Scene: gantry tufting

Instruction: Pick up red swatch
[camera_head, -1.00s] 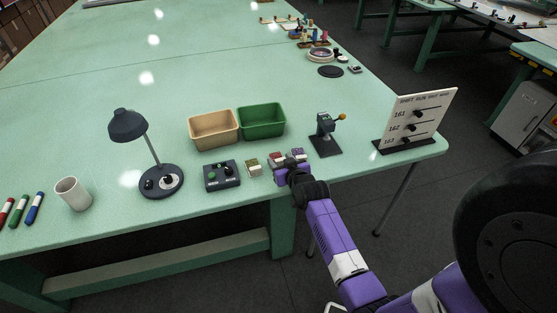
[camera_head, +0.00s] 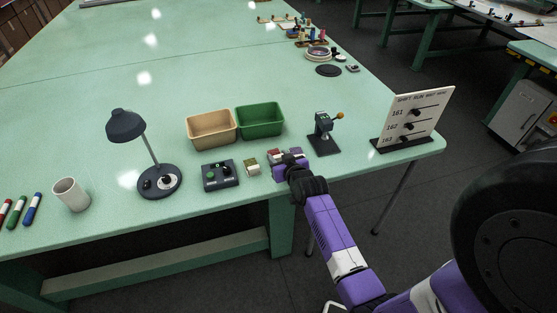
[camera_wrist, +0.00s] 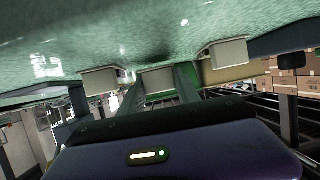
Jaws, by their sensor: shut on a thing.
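The red swatch (camera_head: 273,154) sits near the front edge of the green table, between a yellowish swatch (camera_head: 251,166) and a purple swatch (camera_head: 296,152).
A tan bin (camera_head: 212,130) and a green bin (camera_head: 261,120) stand behind the swatches. A control box (camera_head: 220,175) is to the left, and a lever stand (camera_head: 323,133) and a number board (camera_head: 415,122) are to the right.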

